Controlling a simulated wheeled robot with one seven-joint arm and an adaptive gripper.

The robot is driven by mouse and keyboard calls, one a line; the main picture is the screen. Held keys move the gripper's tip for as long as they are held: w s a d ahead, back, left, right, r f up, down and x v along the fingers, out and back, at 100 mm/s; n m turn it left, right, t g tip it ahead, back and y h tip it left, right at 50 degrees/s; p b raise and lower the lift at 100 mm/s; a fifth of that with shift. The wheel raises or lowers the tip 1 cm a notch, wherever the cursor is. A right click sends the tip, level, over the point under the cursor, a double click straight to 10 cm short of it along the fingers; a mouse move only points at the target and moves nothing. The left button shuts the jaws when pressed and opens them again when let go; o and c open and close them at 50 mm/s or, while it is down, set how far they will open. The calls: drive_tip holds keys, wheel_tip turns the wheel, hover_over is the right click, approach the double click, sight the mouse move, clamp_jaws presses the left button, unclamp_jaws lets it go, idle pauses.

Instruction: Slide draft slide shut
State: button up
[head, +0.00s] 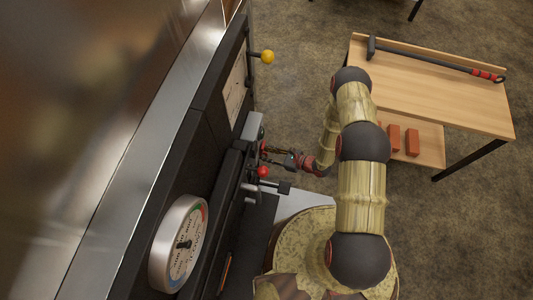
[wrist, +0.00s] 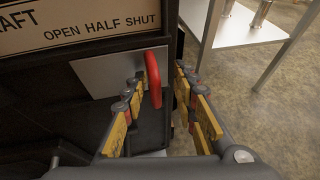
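The draft slide shows in the wrist view as a grey metal plate (wrist: 100,74) on the dark evaporator front, with a red upright handle (wrist: 153,78) at its right end. A sign (wrist: 75,25) above it reads "OPEN HALF SHUT", with part of the text cut off at the left. My gripper (wrist: 160,88) is open, with the red handle between its two yellow-padded fingers. I cannot tell whether either finger touches the handle. In the head view my gripper (head: 277,152) reaches left to the evaporator front, and the slide is mostly hidden there.
The evaporator front (head: 215,130) carries a yellow knob (head: 267,57), a red knob (head: 263,171) close to my gripper, and a round dial (head: 178,244). A wooden table (head: 440,95) with a long-handled tool (head: 430,60) stands right. Floor between is open.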

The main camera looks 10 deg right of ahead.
drive_tip(key=shift+s, duration=0.1)
drive_tip(key=v, duration=1.2)
idle(0.4)
